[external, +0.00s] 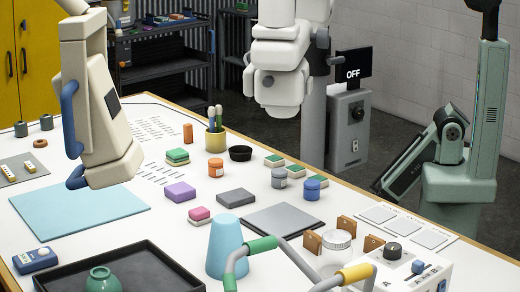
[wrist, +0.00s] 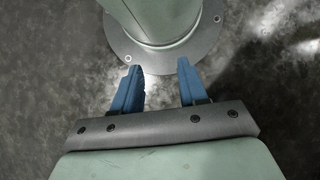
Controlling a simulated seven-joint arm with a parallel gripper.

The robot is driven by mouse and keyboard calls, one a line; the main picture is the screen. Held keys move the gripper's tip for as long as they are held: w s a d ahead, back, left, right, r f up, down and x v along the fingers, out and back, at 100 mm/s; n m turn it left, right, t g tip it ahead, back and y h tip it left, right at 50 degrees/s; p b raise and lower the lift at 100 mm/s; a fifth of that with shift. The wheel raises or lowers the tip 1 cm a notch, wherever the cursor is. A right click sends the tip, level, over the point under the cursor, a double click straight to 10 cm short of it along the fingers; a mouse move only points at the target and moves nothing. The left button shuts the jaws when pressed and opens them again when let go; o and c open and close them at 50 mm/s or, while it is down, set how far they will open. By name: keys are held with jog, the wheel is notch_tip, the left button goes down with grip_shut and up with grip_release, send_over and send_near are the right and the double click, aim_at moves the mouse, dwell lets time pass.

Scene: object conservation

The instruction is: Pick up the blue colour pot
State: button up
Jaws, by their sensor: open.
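The blue colour pot (external: 312,189) stands upright on the white table in the external view, right of a grey pot (external: 279,178). An orange pot (external: 215,169) stands farther left. My gripper (wrist: 160,75) shows in the wrist view with two blue fingers, apart and with nothing between them. Beyond the fingers are a pale green column foot with a round metal flange (wrist: 198,50) and a mottled grey floor. The blue pot is not in the wrist view. In the external view I cannot make out my fingertips, so their distance to the pot is unclear.
Near the blue pot are a grey plate (external: 283,220), green-topped blocks (external: 274,161) and brown card holders (external: 312,241). A light blue cone (external: 226,247) and a jointed grey tube (external: 296,254) stand in front. A pale green arm (external: 490,100) stands at the right.

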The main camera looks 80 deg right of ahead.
dwell(0.4)
jog(key=o, duration=0.7)
